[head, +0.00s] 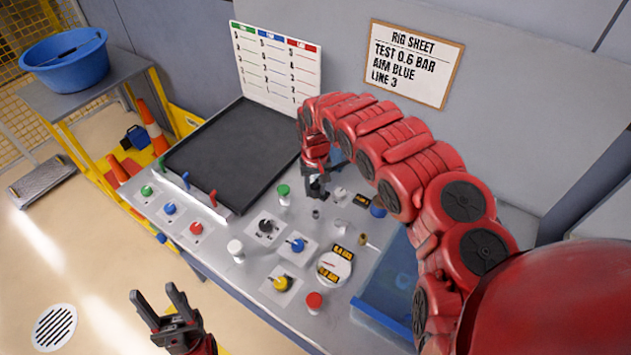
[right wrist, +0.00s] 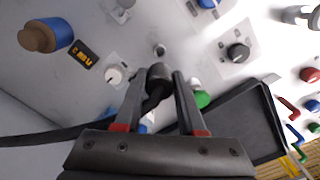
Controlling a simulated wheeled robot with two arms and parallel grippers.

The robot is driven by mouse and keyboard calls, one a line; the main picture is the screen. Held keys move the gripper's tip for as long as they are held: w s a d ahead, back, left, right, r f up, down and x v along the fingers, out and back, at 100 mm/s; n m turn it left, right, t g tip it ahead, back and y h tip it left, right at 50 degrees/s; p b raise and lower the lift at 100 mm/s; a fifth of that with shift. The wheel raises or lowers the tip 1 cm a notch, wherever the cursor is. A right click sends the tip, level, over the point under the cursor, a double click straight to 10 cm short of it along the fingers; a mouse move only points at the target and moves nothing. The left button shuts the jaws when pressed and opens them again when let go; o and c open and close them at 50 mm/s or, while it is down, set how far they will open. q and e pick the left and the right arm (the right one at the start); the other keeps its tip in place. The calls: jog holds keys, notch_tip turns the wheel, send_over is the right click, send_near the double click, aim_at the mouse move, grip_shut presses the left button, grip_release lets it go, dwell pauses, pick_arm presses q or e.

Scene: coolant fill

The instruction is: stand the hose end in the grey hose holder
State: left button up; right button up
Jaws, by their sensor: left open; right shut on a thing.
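My right gripper (head: 317,192) is shut on the black hose end (right wrist: 157,82), which sits between its two fingers in the right wrist view. The dark hose (right wrist: 45,137) trails off to the left there. A small grey upright socket, which looks like the hose holder (head: 316,213), stands on the bench just in front of this gripper; it also shows just beyond the hose end in the right wrist view (right wrist: 160,50). The hose end appears apart from it, but its height above the bench is hard to tell. My left gripper (head: 153,291) is open and empty, off the bench's front edge.
A green-capped bottle (head: 283,194) and a white knob (head: 340,193) flank the right gripper. Black (head: 265,227), blue and yellow knobs, a gauge (head: 334,267) and a brass fitting (head: 362,240) stand nearer. A black tray (head: 235,150) lies left; a blue tray (head: 372,300) lies right.

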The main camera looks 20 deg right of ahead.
aim_at(316, 206)
jog(key=shift+d+f, duration=0.1)
jog(key=shift+d, duration=0.1)
jog(key=shift+a, duration=0.15)
jog(key=shift+f, duration=0.2)
jog(key=shift+f+b, duration=2.2)
jog(key=shift+f, duration=0.5)
jog(key=shift+f+b, duration=1.35)
jog(key=shift+f, duration=0.15)
